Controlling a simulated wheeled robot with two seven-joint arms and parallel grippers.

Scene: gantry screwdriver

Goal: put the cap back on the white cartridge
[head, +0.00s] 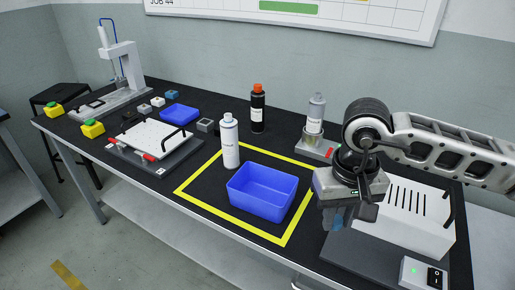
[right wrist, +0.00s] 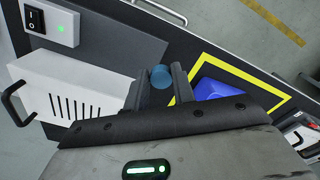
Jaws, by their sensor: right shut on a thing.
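The white cartridge (head: 230,146) stands upright inside the yellow outline, just left of the blue bin, with a narrow grey-blue tip at its top. My right gripper (head: 346,222) is at the right of the bin, pointing down above the dark table. In the right wrist view its two fingers (right wrist: 160,88) are shut on a small blue round cap (right wrist: 160,76). In the head view the cap is mostly hidden by the gripper. The gripper and cap are well apart from the cartridge. My left gripper is not in view.
The open blue bin (head: 262,190) stands between my right gripper and the cartridge. A black bottle with an orange top (head: 257,110) and a grey cartridge in a holder (head: 316,114) stand behind. A white slotted box (head: 405,222) is at the right.

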